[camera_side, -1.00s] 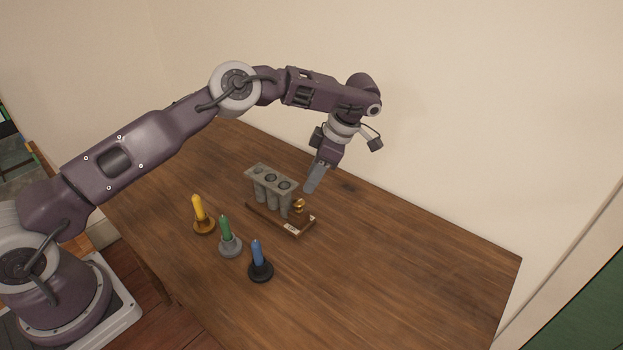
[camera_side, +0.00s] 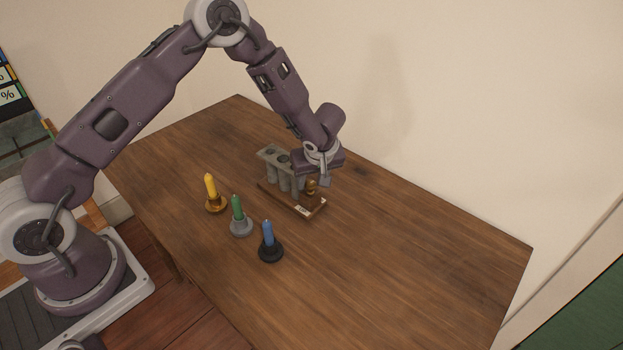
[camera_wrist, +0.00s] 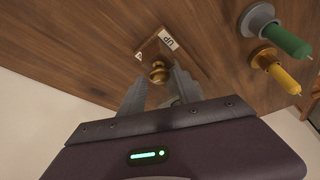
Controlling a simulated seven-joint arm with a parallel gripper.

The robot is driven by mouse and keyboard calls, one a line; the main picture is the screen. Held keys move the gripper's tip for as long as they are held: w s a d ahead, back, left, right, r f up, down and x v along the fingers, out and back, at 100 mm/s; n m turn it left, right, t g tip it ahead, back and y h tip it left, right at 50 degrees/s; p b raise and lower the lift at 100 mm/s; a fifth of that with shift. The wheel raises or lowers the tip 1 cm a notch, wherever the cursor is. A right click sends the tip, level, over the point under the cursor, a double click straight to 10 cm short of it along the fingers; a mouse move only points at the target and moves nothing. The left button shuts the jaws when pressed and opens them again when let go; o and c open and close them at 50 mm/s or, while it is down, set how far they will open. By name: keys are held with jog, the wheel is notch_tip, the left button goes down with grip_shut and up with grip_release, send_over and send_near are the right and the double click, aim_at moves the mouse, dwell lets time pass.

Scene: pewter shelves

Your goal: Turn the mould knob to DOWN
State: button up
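The mould is a grey block with upright tubes (camera_side: 272,154) on a wooden base (camera_side: 312,209). Its brass knob (camera_side: 311,188) stands at the near right end of that base. In the wrist view the knob (camera_wrist: 158,72) shows between the tips of my gripper (camera_wrist: 160,76). The two grey fingers are spread, one on each side of the knob; I cannot tell whether either touches it. A white label (camera_wrist: 168,39) on the base beside the knob appears to read UP, inverted. My gripper (camera_side: 323,180) points down at the knob in the side view, partly hiding the mould.
Yellow (camera_side: 210,187), green (camera_side: 237,210) and blue (camera_side: 267,235) candles in holders stand in front of the mould. The wooden table (camera_side: 400,250) is clear to the right. A pale wall (camera_side: 480,110) rises behind it.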

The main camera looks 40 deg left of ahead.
jog(key=shift+f, duration=0.1)
jog(key=shift+c, duration=0.2)
grip_shut()
jog(key=n+g, duration=0.1)
jog(key=n, duration=0.2)
jog(key=shift+w, duration=0.15)
jog(key=shift+o, duration=0.2)
grip_release()
jog(key=shift+y, duration=0.3)
jog(key=v, duration=0.7)
